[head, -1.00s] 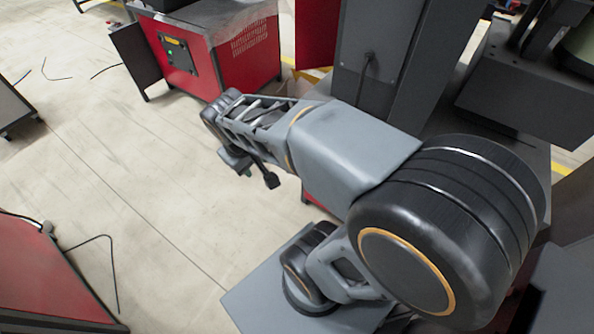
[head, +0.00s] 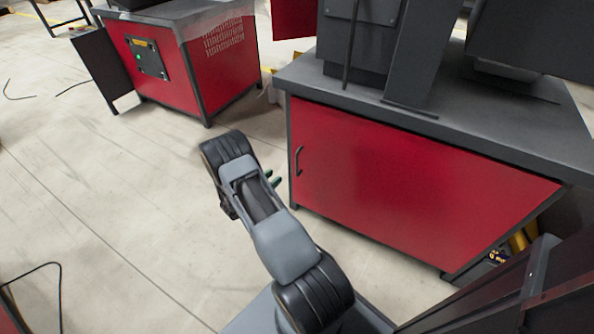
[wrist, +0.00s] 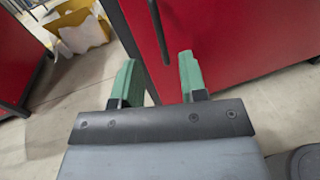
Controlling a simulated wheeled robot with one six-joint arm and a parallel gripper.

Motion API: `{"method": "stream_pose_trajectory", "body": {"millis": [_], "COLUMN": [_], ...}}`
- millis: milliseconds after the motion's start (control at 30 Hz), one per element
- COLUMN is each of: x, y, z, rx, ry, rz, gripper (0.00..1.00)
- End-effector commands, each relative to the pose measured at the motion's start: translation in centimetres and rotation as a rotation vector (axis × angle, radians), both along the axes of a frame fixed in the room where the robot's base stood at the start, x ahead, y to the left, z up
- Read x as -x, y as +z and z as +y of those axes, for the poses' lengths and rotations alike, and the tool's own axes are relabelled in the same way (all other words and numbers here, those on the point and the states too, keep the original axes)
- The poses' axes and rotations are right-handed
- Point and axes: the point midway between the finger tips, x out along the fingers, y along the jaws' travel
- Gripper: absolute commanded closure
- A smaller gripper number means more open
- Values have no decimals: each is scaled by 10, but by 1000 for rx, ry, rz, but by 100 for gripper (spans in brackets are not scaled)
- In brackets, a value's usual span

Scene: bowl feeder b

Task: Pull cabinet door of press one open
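A red cabinet door (head: 400,180) fills the front of the dark-framed cabinet on the right in the head view. It is shut, with a dark vertical handle (head: 298,161) near its left edge. In the wrist view the red door (wrist: 230,45) lies ahead, and the handle (wrist: 158,28) shows at the top, beyond the fingers. My gripper (head: 275,180) is to the left of the door, near the handle. Its green fingers (wrist: 160,82) are apart with nothing between them, and they do not touch the handle.
Another red cabinet (head: 190,60) with an open dark side door stands at the back left. A grey worktop (head: 480,115) overhangs the red door. A yellow and white item (wrist: 80,32) lies on the floor at upper left in the wrist view. Floor at left is mostly clear.

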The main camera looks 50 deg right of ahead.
Motion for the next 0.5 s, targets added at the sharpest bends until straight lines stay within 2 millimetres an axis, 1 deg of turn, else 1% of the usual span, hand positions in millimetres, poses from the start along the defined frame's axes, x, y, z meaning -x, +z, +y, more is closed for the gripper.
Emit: {"method": "stream_pose_trajectory", "body": {"millis": [33,133,267,500], "x": [0,-2,-3,-4], "y": [-14,-23,-26,-26], "z": [-1,-6,-22,-68], "rx": [10,21,26,25], "ry": [15,36,42,41], "rz": [18,34,38,37], "gripper": [61,61,61,61]}}
